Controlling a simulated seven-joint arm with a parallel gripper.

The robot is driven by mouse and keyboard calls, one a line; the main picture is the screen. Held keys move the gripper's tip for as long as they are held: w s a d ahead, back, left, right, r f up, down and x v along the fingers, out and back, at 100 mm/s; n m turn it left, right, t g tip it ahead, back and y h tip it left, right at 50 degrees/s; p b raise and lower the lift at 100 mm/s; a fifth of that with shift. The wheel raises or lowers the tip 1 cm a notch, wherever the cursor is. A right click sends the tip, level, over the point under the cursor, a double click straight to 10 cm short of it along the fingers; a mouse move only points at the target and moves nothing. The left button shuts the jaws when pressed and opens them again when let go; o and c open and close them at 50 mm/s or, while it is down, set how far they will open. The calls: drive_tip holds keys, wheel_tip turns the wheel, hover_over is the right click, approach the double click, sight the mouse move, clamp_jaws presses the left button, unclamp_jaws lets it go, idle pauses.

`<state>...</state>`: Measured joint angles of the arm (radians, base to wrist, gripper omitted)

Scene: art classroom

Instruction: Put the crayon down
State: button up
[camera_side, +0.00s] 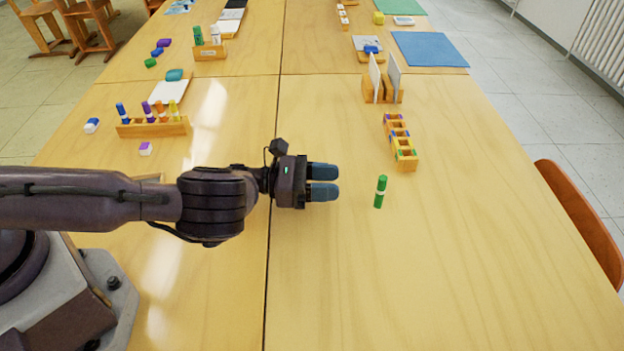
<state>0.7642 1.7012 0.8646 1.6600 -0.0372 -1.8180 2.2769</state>
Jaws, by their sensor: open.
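A wooden block rack (404,155) lies behind the crayon to the right. A wooden card holder (368,95) is farther back. A crayon stand (150,128) and erasers (145,148) are at the left. The table right and front is clear; a chair (580,220) is at the right edge.

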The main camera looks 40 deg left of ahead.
drive_tip(key=shift+v, duration=1.75)
drive_tip(key=w+a+r+n+t+y, duration=0.1)
drive_tip(key=w+a+r+n+y, duration=0.1)
drive_tip(key=a+r+n+y, duration=0.5)
drive_tip(key=w+a+r+n+t+y, duration=0.1)
drive_tip(key=w+r+n+y, duration=0.2)
drive_tip(key=n, duration=0.9)
drive_tip(key=w+a+r+n+y, duration=0.1)
drive_tip(key=a+r+n+y, duration=0.4)
drive_tip(key=r+n, duration=0.3)
drive_tip(key=s+r+n+g+h, duration=0.1)
drive_tip(key=s+r+n+g, duration=0.4)
drive_tip(key=s+r+n, duration=0.65)
drive_tip(key=s+d+n+g, duration=0.1)
drive_tip(key=s+n, duration=0.2)
drive_tip(key=s, duration=0.7)
drive_tip(key=s+d+r+n+g, duration=0.1)
drive_tip(key=s+n, duration=0.3)
drive_tip(key=s, duration=0.6)
drive_tip(key=shift+s+r+g, duration=0.3)
drive_tip(key=shift+g, duration=0.3)
drive_tip(key=shift+o, duration=0.5)
